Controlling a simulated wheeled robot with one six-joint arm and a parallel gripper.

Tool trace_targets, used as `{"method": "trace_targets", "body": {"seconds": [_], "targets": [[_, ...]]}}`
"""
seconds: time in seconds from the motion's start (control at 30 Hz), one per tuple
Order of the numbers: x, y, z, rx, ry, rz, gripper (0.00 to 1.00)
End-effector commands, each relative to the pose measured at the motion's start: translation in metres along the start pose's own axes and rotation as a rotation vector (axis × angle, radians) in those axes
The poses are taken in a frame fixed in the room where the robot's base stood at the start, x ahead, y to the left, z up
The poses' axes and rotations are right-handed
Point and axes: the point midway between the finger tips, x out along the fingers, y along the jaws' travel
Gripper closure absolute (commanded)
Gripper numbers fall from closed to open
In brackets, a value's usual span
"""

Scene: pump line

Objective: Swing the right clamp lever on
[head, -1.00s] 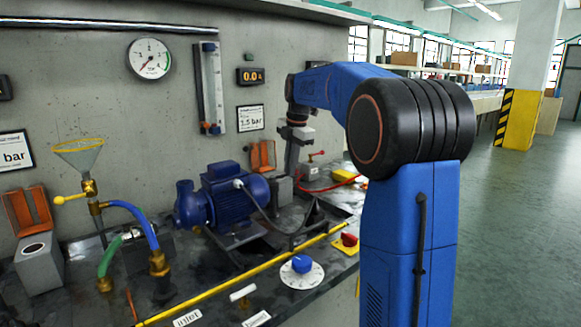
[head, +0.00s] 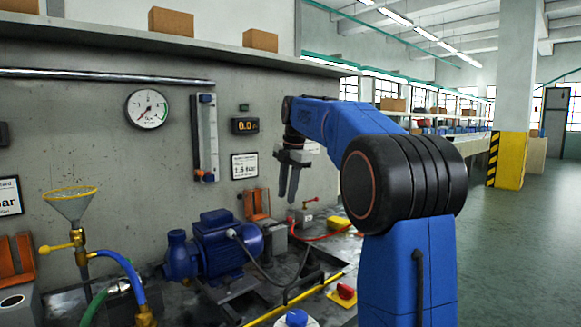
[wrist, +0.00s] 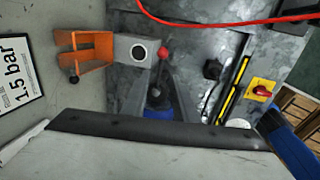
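The right clamp has an orange lever (head: 257,203) that stands upright near the wall, behind the pump. In the wrist view the orange lever (wrist: 88,52) is at the upper left, beside a pale block (wrist: 136,50) with a dark round hole. My gripper (head: 289,198) hangs fingers down, above and to the right of the lever, apart from it. Its two fingers look parted and empty. In the wrist view they are partly hidden by the dark gripper body.
The blue pump (head: 222,245) stands left of the right clamp. A box with a red-tipped handle (head: 310,203) and a red cable (head: 325,236) are to the right. The left clamp (head: 15,258) is at the far left. The air above the bench is free.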

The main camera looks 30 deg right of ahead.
Motion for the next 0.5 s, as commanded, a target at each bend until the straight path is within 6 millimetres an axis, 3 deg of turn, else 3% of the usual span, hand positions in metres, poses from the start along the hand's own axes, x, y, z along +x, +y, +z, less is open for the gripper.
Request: {"method": "trace_targets", "body": {"seconds": [0.3, 0.5], "targets": [[-0.061, 0.001, 0.0, 0.0, -0.001, 0.002, 0.74], [-0.085, 0.001, 0.0, -0.001, 0.0, 0.001, 0.74]]}}
